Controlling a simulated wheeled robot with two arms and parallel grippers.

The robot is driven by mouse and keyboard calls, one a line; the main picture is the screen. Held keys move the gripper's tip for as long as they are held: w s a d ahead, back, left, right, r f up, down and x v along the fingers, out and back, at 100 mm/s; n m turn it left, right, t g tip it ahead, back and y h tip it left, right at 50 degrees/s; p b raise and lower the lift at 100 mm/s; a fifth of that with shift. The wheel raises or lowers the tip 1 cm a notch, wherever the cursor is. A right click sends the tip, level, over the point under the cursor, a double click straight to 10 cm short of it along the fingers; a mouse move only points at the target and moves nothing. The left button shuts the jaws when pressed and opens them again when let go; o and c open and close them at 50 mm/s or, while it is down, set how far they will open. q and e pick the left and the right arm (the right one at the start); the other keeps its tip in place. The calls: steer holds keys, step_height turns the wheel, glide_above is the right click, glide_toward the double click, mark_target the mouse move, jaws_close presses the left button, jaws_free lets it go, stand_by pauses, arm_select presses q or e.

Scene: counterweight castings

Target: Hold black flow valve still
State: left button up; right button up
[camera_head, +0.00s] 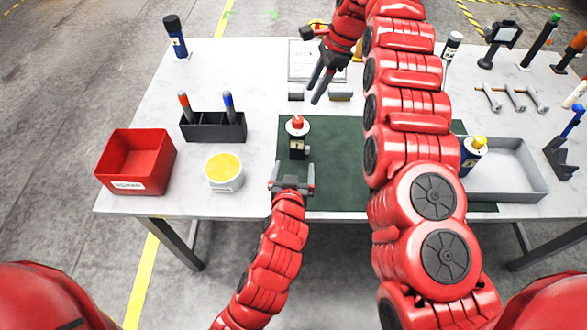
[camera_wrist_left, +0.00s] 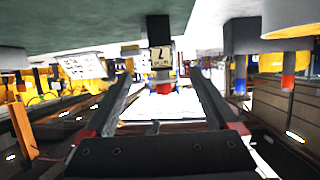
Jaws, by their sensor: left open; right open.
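The black flow valve (camera_head: 298,151) stands upright on the dark green mat (camera_head: 335,172), with a white disc and a red knob on top. My left gripper (camera_head: 292,170) is open just in front of it, on the near side. The left wrist view looks inverted; there the valve (camera_wrist_left: 158,30) hangs from the top between the open fingers (camera_wrist_left: 160,78), with its pale label facing me and the red knob lowest. I see no finger touching it. My right gripper (camera_head: 317,90) is open and empty beyond the valve, above the mat's far edge.
A yellow-topped tub (camera_head: 224,185), a red bin (camera_head: 125,178) and a black holder with two markers (camera_head: 215,128) stand left. Grey cylinders (camera_head: 340,97) lie behind the mat. My right arm covers the mat's right part. A grey tray (camera_head: 512,190) lies right.

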mark_target(298, 139)
arm_select(q)
steer(key=x, duration=1.6)
steer(key=shift+w+a, duration=0.1)
steer(key=shift+w+f, duration=0.35)
steer(key=shift+w, duration=0.1)
steer(key=shift+c, duration=0.3)
jaws_close()
